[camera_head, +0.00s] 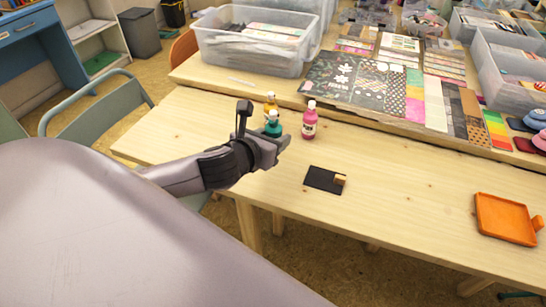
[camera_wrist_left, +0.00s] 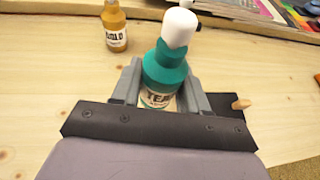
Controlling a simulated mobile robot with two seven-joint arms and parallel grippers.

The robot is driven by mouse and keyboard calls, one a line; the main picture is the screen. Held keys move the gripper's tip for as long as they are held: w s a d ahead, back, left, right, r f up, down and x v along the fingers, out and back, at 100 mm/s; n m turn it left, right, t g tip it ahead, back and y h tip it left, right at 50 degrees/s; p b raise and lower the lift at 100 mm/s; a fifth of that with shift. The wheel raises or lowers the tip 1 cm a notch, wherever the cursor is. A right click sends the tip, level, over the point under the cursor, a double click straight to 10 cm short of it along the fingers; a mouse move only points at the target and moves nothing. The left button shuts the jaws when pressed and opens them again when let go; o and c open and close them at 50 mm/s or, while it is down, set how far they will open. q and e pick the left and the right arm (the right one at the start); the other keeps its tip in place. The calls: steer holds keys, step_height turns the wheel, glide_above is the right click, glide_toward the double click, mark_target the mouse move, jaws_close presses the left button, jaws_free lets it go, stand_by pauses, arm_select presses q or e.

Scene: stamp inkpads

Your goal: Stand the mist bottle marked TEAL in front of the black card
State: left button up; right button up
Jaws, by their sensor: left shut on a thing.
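The teal bottle (camera_head: 272,125) with a white cap is between the fingers of my left gripper (camera_head: 276,138). In the left wrist view the teal bottle (camera_wrist_left: 166,62) stands upright between both fingers, its label partly hidden and starting "TE". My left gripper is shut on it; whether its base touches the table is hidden. The black card (camera_head: 320,181) lies flat on the table, to the right of and nearer than the gripper, with a small wooden block (camera_head: 340,179) at its right end. My right gripper is not in view.
A yellow-ochre bottle (camera_head: 270,103) stands just behind the teal one, and a pink bottle (camera_head: 310,121) stands to its right. Patterned sheets (camera_head: 345,82) and a clear bin (camera_head: 250,50) lie farther back. An orange tray (camera_head: 500,218) is at the right. Table around the card is clear.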

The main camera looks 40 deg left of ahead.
arm_select(q)
steer(key=shift+f, duration=0.6)
step_height(320, 180, down, 4)
steer(key=shift+r+b, duration=0.15)
steer(key=shift+b, duration=0.55)
steer(key=o, duration=1.1)
